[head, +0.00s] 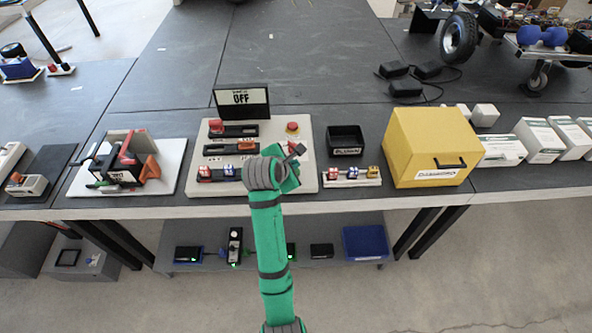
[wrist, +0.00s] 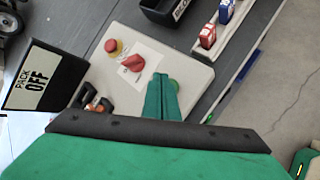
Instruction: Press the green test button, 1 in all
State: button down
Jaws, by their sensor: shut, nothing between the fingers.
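The green test button (wrist: 175,85) shows partly in the wrist view, on the light control board (wrist: 195,77), just beyond and to the right of my fingertips. The fingers hide part of it, and I cannot tell whether they touch it. My gripper (wrist: 162,80) has its two green fingers shut together with nothing between them. In the head view my gripper (head: 290,176) is over the right part of the board (head: 309,176), and my arm hides the button there.
A red knob (wrist: 133,63) and a red stop button (wrist: 112,46) on yellow sit close by on the board. The "PACK OFF" sign (wrist: 35,78) stands at the board's edge. A black bin (head: 345,138), a fuse rack (head: 351,180) and a yellow box (head: 430,135) stand to the right.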

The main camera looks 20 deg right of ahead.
jog(key=shift+f, duration=0.15)
jog(key=shift+f, duration=0.3)
jog(key=shift+f, duration=0.6)
dwell(1.1)
jog(key=shift+r, duration=1.05)
jog(key=shift+r, duration=2.5)
